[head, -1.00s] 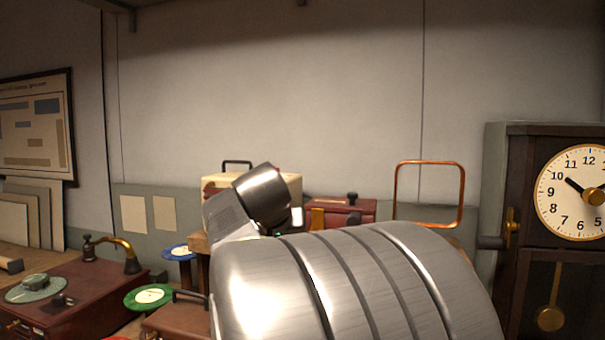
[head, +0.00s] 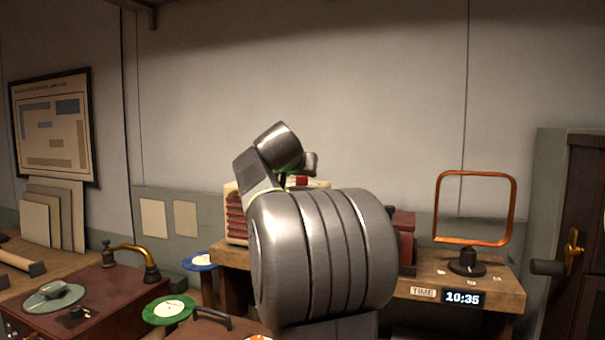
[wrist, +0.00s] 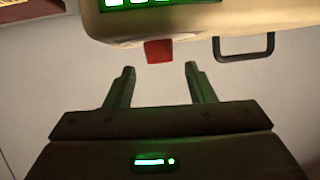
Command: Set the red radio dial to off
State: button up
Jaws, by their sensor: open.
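A cream radio (head: 232,222) with red slats stands on the wooden bench, largely hidden behind my arm. A small red block (head: 301,181), possibly the dial, shows at its top. In the wrist view, the cream casing (wrist: 150,27) fills the top edge with a lit green display (wrist: 155,3). A red block (wrist: 159,51) sticks out from the casing's edge. My gripper (wrist: 159,69) is open and empty, its two fingers apart, pointing toward the red block. The block lies just beyond and between the fingertips, with no visible contact. The dial's setting cannot be read.
A black handle (wrist: 245,48) is beside the red block. On the bench, a dark red box (head: 405,240) stands right of my arm, and an orange loop antenna (head: 475,240) farther right. A "10:35" display (head: 463,298) is on the bench front. A burgundy record player (head: 90,295) is left.

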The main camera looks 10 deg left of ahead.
jog(key=x, duration=0.4)
jog(key=shift+w+f+p, duration=0.1)
jog(key=shift+w+p, duration=0.3)
jog(key=c, duration=1)
